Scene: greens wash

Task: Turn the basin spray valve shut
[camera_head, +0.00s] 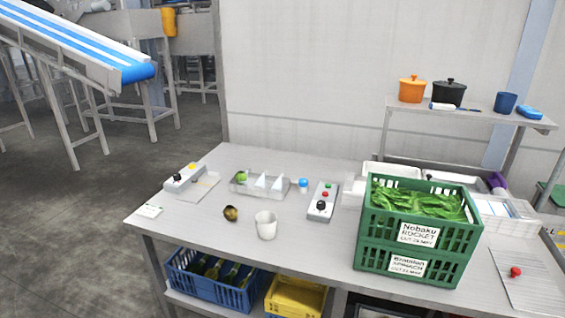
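Neither of my grippers is in view. No part is clearly marked as the basin spray valve. A small blue round knob (303,183) stands at the right end of a clear tray with white dividers (262,185) on the steel table. A grey control box (322,202) to its right has a black knob and red and green buttons. Another box (185,178) at the table's left has a black knob and a yellow button. A red knob (515,271) sits on a ribbed panel (533,282) at the right. I cannot tell any knob's open or shut setting.
Stacked green crates (364,237) of leafy greens stand at the table's right. A white cup (266,226) and a small brown-green item (230,213) stand near the front edge. A shelf (470,114) holds pots behind. The table's front left is mostly clear.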

